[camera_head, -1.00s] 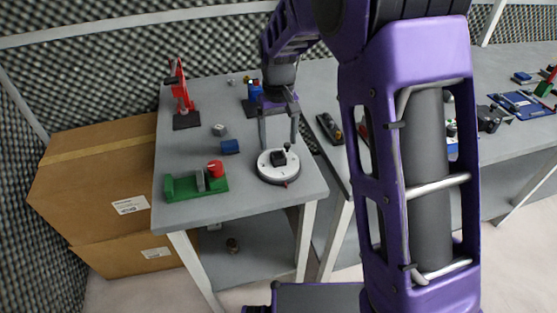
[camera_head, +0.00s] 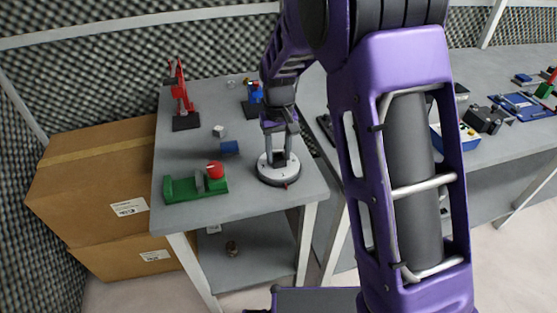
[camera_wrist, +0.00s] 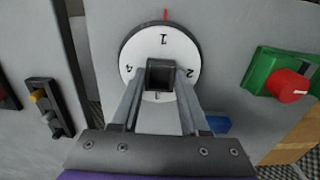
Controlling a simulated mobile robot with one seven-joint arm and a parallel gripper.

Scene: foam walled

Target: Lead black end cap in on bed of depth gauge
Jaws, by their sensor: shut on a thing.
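A black, square, open-topped block, which I take for the black end cap (camera_wrist: 160,76), sits at the middle of a white numbered dial (camera_wrist: 186,50). My gripper (camera_wrist: 161,82) is shut on it, one finger on each side. In the head view my gripper (camera_head: 279,158) reaches down onto the round dial (camera_head: 266,174), and the fingers partly hide the cap. Which thing is the depth gauge is not certain. A red upright on a black base (camera_head: 186,122) stands at the back left of the table.
A small grey cube (camera_head: 219,131) and a blue device (camera_head: 255,97) are farther back. Bare table lies between the dial and the green fixture.

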